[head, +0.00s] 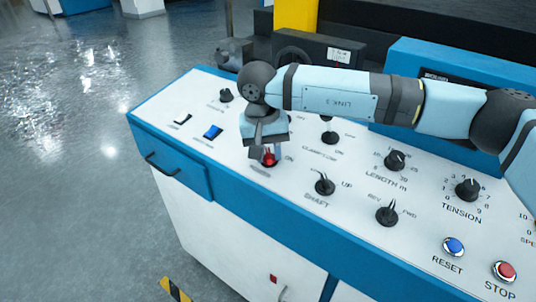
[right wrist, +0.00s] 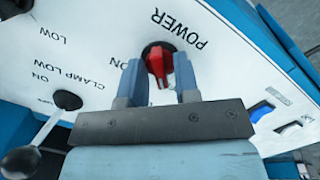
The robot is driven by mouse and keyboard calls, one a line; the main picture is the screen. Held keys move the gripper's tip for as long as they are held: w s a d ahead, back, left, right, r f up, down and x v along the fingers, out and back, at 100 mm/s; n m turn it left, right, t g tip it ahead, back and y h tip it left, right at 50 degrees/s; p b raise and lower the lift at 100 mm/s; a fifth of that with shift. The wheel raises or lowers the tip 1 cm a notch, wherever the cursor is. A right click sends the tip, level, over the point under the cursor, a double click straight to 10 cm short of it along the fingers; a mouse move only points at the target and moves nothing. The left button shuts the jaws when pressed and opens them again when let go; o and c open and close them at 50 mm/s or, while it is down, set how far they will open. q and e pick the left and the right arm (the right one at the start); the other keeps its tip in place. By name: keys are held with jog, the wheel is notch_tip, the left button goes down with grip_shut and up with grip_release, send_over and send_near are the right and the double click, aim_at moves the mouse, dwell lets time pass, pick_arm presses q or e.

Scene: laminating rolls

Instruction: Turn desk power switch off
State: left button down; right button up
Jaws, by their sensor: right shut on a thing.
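The power switch (head: 269,158) is a red rotary knob on the white control desk (head: 340,225). It also shows in the right wrist view (right wrist: 159,62), beside the printed word POWER. My right gripper (head: 266,151) reaches down over the knob from above. In the right wrist view its two fingers (right wrist: 158,84) stand on either side of the red knob, shut on it. The fingers and wrist partly hide the knob in the head view. My left gripper is not in view.
Several black knobs and levers stand close by, including the shaft lever (head: 324,184) and length knob (head: 395,160). A blue rocker switch (head: 213,131) lies to the left. The reset button (head: 454,247) and stop button (head: 504,271) are at the right front.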

jog(key=shift+n, duration=0.5)
jog(key=o, duration=0.6)
jog(key=shift+r, duration=0.1)
pick_arm(q)
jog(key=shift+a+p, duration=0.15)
jog(key=shift+p, duration=0.4)
pick_arm(e)
jog(key=r, duration=0.4)
jog(key=a+r, duration=0.1)
jog(key=r, duration=0.8)
jog(key=shift+s+a+r, duration=0.15)
jog(key=shift+a+r, duration=0.15)
jog(key=shift+a, duration=0.05)
